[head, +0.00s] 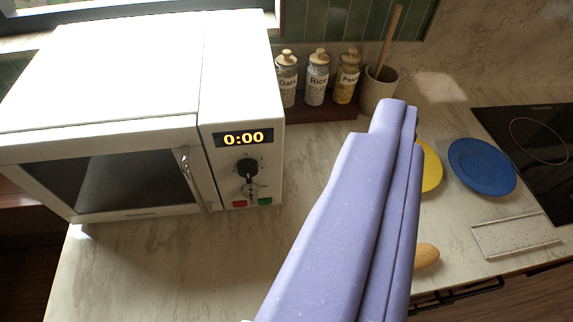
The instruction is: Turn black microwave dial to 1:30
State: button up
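The white microwave (110,70) stands on the counter at the left with its door closed. Its display (243,139) reads 0:00. The black dial (247,168) sits below the display, with small marks around it. My gripper (395,112) is lavender and points up and away, to the right of the microwave and apart from the dial. Its two fingers lie side by side with only a thin dark seam between them, and I see nothing held.
Labelled jars (317,78) stand on a dark shelf behind, beside a utensil crock (378,85). A yellow plate (431,168), a blue plate (482,166) and a brown item (426,256) lie right, near the cooktop (535,140). The counter in front of the dial is clear.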

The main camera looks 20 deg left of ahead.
aim_at(248, 178)
jog(key=w+a+f+n+y+p, duration=0.2)
jog(key=w+a+f+p, duration=0.2)
jog(key=w+f, duration=0.45)
jog(key=w+a+f+n+y+p, duration=0.25)
jog(key=w+f, duration=0.35)
jog(key=f, duration=0.6)
jog(key=s+a+f+y+p, duration=0.55)
jog(key=a+f, duration=0.25)
jog(key=f, duration=0.4)
jog(key=shift+n+g, duration=0.3)
jog(key=shift+n, duration=0.05)
jog(key=b+x, duration=0.1)
jog(key=x, duration=0.6)
jog(key=shift+a+r+b, duration=0.1)
jog(key=shift+b, duration=0.25)
jog(key=c, duration=1)
